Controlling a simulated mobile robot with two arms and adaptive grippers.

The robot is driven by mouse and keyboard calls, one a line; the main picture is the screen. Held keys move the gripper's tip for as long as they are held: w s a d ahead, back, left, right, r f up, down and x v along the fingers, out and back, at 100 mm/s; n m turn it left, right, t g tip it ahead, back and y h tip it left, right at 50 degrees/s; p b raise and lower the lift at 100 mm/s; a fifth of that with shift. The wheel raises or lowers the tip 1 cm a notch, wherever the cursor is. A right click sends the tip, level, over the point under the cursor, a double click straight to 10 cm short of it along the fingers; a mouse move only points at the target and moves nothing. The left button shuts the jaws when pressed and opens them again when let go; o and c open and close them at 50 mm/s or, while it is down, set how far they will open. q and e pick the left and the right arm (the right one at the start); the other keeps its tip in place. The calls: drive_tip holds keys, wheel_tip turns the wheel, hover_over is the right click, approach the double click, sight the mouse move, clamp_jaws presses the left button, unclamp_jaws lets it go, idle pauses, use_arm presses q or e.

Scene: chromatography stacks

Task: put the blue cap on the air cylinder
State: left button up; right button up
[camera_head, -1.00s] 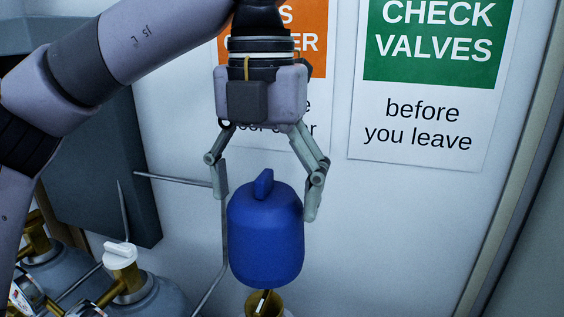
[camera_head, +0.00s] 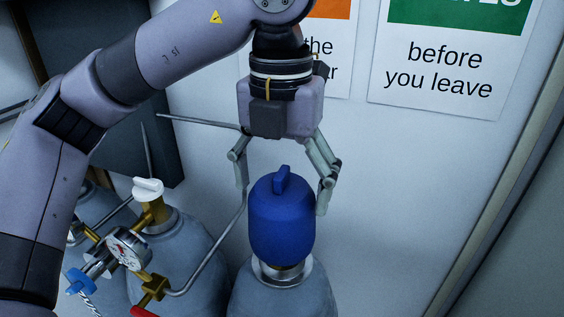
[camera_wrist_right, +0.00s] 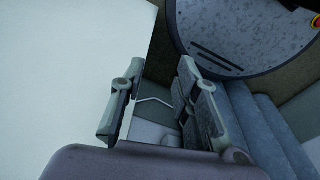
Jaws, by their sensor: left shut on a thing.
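The blue cap (camera_head: 282,222) is upright in the head view, with a fin on its top. A little brass shows between the cap's lower edge and the cylinder's metal collar; whether the cap touches the collar I cannot tell. My right gripper (camera_wrist_right: 160,80) is in the right wrist view only, with its fingers apart and nothing between them.
Grey cylinders stand to the left, one with a white knob (camera_head: 148,189) on a brass valve. A pressure gauge (camera_head: 128,250) and a bent metal pipe (camera_head: 218,248) are close to the air cylinder. The wall with posters (camera_head: 440,75) is behind; room is free to the right.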

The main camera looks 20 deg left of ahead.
use_arm(q)
wheel_tip(320, 180, down, 3)
drive_tip(key=shift+w+f+b, duration=0.1)
drive_tip(key=shift+b, duration=0.45)
drive_tip(key=shift+f, duration=0.2)
drive_tip(key=shift+f+b, duration=0.3)
drive_tip(key=shift+b, duration=0.25)
use_arm(e)
drive_tip(key=shift+s+a+f, duration=0.15)
drive_tip(key=shift+s+f, duration=0.8)
drive_tip(key=shift+f, duration=0.25)
drive_tip(key=shift+s+f, duration=0.2)
use_arm(q)
drive_tip(key=shift+b, duration=0.3)
use_arm(e)
drive_tip(key=shift+d, duration=0.2)
use_arm(q)
drive_tip(key=shift+f+b, duration=0.2)
drive_tip(key=shift+b, duration=0.45)
use_arm(e)
drive_tip(key=shift+a+f, duration=0.15)
drive_tip(key=shift+f, duration=0.55)
